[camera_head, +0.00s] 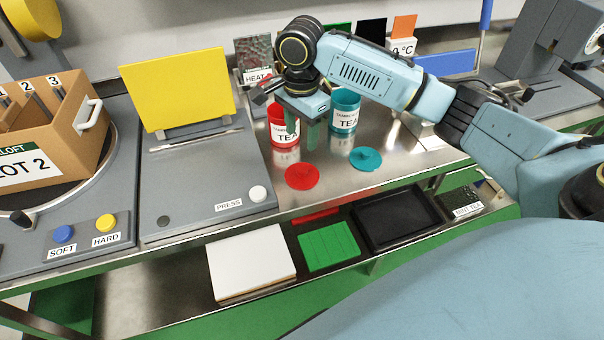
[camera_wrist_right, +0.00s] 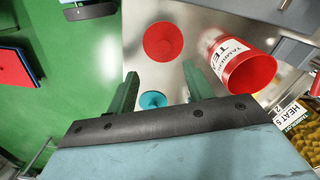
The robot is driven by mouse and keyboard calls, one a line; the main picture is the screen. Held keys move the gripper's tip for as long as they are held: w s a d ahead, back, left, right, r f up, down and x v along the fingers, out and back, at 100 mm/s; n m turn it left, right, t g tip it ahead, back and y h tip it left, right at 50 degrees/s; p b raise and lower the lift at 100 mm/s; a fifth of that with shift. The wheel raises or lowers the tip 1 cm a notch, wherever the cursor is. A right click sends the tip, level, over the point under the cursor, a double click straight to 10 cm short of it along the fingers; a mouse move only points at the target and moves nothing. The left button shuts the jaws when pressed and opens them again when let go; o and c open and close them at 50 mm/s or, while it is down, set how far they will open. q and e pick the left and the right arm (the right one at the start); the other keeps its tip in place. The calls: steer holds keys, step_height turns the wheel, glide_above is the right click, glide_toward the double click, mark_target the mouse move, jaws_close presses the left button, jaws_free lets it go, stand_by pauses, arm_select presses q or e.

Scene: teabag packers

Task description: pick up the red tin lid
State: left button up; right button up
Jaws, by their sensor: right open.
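The red tin lid (camera_head: 302,176) lies flat on the steel counter in front of the tins, a small knob in its middle. In the right wrist view the red lid (camera_wrist_right: 163,41) is beyond the fingertips, apart from them. My right gripper (camera_head: 303,136) is open and empty, fingers pointing down, above the counter by the red TEA tin (camera_head: 284,133) and partly in front of it. In the right wrist view its green fingers (camera_wrist_right: 158,82) stand wide apart. The red tin (camera_wrist_right: 245,70) is right of them there. My left gripper is not in view.
A teal lid (camera_head: 365,159) lies right of the red lid, with a teal TEA tin (camera_head: 343,118) behind. The PRESS panel (camera_head: 208,190) borders the counter at left. A lower shelf holds a white block (camera_head: 250,262), a green panel (camera_head: 329,247) and a black tray (camera_head: 396,221).

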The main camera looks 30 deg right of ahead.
glide_above(302, 169)
steer(key=f, duration=0.6)
steer(key=shift+s+a+f+b, duration=0.2)
steer(key=shift+a+f+b, duration=0.05)
steer(key=shift+f+b, duration=0.1)
steer(key=f, duration=0.4)
steer(key=shift+w+d+b, duration=0.25)
steer(key=shift+d+b, duration=0.05)
steer(key=shift+b, duration=0.1)
steer(key=shift+f, duration=0.6)
steer(key=c, duration=1.1)
